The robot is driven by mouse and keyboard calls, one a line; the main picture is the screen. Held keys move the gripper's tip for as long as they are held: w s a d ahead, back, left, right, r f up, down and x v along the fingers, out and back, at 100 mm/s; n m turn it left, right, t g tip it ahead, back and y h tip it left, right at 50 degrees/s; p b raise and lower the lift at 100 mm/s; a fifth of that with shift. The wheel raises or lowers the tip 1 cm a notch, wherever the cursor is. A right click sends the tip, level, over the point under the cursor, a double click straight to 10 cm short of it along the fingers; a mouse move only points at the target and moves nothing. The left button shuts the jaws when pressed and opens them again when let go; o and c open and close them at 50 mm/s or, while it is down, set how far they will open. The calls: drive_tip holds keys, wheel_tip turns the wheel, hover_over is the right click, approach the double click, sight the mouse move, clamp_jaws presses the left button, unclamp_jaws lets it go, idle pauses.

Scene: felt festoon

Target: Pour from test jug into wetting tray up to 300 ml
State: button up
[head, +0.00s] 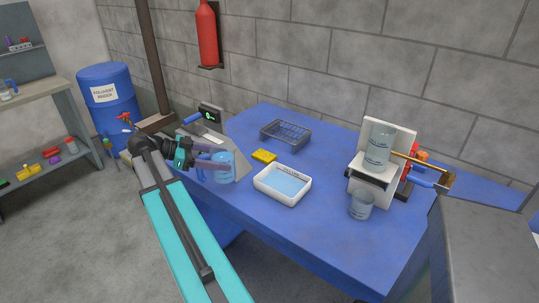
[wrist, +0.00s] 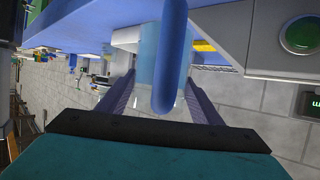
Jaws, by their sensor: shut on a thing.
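The test jug (head: 224,168) is a clear bluish jug with a blue handle, looking upright at the front left of the blue table. My gripper (head: 212,163) is shut on it. In the wrist view the blue handle (wrist: 171,55) stands between the two fingers of my gripper (wrist: 160,90), with the translucent jug wall behind it. The jug's liquid level is not readable. The wetting tray (head: 264,187) is a white rectangular tray to the right of the jug, with pale blue liquid inside and a small label on its far rim. The jug is apart from the tray.
A grey device with a display (head: 210,115) stands behind the jug.

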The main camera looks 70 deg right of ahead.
drive_tip(key=s+d+m+g+y, duration=0.2)
drive_tip(key=s+d+m+y, duration=0.2)
drive_tip(key=s, duration=1)
drive_tip(key=d, duration=0.3)
drive_tip(key=shift+s+r, duration=0.15)
drive_tip(key=shift+s, duration=0.15)
drive_tip(key=shift+d+r+p, duration=0.1)
drive_tip(key=shift+r+p, duration=0.05)
drive_tip(key=shift+p, duration=0.3)
drive_tip(key=shift+w+r+t+y+p, duration=0.2)
drive_tip(key=shift+t+y+p, duration=0.15)
drive_tip(key=shift+t, duration=0.55)
drive_tip(key=shift+r+t, duration=0.15)
drive_tip(key=shift+t, duration=0.25)
drive_tip(key=shift+w+r+t+y, duration=0.25)
drive_tip(key=shift+t+y, duration=0.1)
drive_tip(key=shift+t, duration=0.25)
drive_tip(key=shift+t, duration=0.3)
